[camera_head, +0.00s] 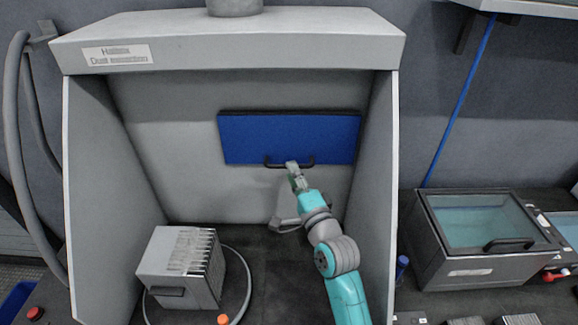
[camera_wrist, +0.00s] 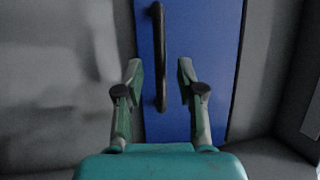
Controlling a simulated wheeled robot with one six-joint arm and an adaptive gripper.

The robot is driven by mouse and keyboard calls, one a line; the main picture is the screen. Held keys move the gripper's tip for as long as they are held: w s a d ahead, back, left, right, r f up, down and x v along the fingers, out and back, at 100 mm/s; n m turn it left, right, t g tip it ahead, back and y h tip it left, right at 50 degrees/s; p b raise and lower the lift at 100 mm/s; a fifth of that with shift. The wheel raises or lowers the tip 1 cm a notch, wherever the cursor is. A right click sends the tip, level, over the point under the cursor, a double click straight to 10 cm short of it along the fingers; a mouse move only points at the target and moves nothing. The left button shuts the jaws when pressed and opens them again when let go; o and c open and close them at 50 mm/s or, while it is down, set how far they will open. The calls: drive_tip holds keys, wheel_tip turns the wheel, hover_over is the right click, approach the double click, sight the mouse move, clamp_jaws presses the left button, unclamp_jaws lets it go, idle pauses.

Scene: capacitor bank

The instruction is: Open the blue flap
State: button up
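The blue flap (camera_head: 290,135) is a wide rectangular panel on the back wall of the grey hood, and it looks closed. A black bar handle (camera_head: 275,163) sits along its lower edge. My gripper (camera_head: 292,165) reaches up to the handle's middle. In the wrist view the blue flap (camera_wrist: 215,50) appears turned on end, with the handle (camera_wrist: 159,50) running between the fingers. My gripper (camera_wrist: 160,75) is open, one finger on each side of the handle, with visible gaps. Whether either finger touches the handle cannot be told.
The grey hood's side walls (camera_head: 375,150) stand left and right of my arm. A lidded glass-topped tank (camera_head: 480,225) stands outside the hood at right.

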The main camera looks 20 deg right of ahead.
sight(289, 146)
drive_tip(key=shift+x, duration=1.65)
clamp_jaws()
